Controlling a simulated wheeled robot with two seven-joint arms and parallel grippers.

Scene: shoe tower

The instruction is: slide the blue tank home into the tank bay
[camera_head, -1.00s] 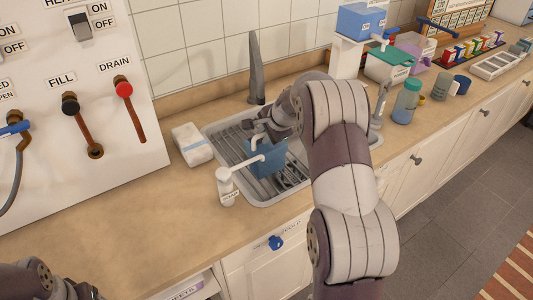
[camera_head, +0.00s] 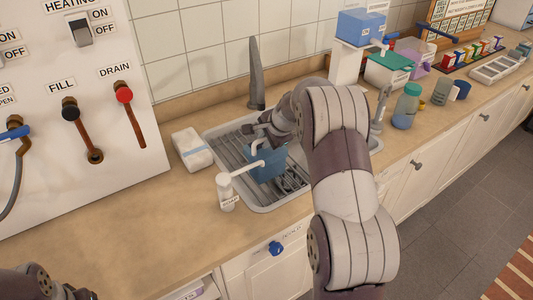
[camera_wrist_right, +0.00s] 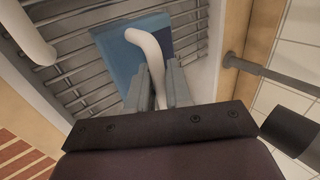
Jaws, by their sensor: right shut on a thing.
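A blue tank (camera_head: 268,165) with a white curved handle (camera_wrist_right: 146,46) is at the sink, over the ribbed grey rack. My right gripper (camera_head: 262,134) is shut on the handle from above. In the right wrist view the two grey fingers (camera_wrist_right: 156,84) close around the handle, with the blue tank (camera_wrist_right: 118,56) beyond them. I cannot tell whether the tank touches the rack. No tank bay is clearly identifiable. Of my left arm only a part shows at the lower left edge; its fingers are not visible.
A white pump dispenser (camera_head: 227,193) stands close to the tank, its spout overlapping it in the head view. A white wrapped bundle (camera_head: 192,148) lies left of the sink (camera_head: 210,137). A blue box (camera_head: 361,26) sits on a white stand behind. The front-left counter is clear.

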